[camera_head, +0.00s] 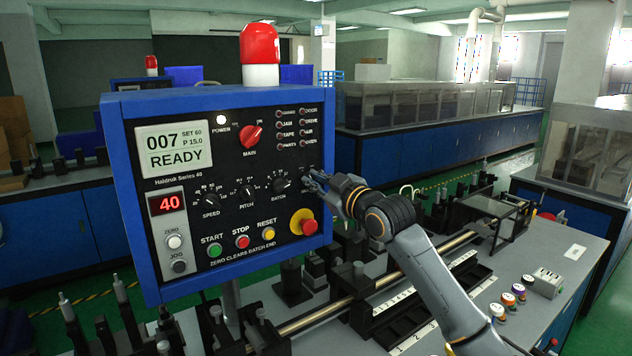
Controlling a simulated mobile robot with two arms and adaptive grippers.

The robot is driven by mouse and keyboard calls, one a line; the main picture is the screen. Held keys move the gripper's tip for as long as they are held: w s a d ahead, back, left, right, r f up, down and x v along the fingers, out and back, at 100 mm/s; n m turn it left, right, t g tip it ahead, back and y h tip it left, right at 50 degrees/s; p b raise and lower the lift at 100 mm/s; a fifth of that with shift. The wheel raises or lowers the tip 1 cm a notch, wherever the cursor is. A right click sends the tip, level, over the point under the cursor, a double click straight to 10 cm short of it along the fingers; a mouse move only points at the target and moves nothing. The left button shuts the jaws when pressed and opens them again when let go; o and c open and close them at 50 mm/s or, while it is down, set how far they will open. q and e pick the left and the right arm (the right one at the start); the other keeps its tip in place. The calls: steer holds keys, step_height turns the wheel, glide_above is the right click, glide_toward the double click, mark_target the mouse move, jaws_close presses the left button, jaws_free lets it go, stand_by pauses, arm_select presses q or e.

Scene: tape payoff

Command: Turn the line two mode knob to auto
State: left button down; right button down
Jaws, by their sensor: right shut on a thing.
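The blue-framed control panel (222,182) stands at the left, with a black face and a display reading READY. A row of black knobs shows on it: speed (209,201), pitch (246,192) and batch (281,183). My right gripper (314,183) reaches in from the right at the end of this row, at the panel's right edge. Its fingers are shut on a knob there, the mode knob by its place; they hide the knob, its label and its pointer. No line number is readable on this panel. My left gripper is not in view.
A red main switch (251,136) and a red mushroom button (308,227) sit on the same panel, the button just below my right gripper. A red beacon (259,52) tops the panel.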

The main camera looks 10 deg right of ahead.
stand_by(0.3)
steer(key=c, duration=1.4)
jaws_free()
steer(key=v, duration=1.2)
steer(key=shift+f, duration=0.1)
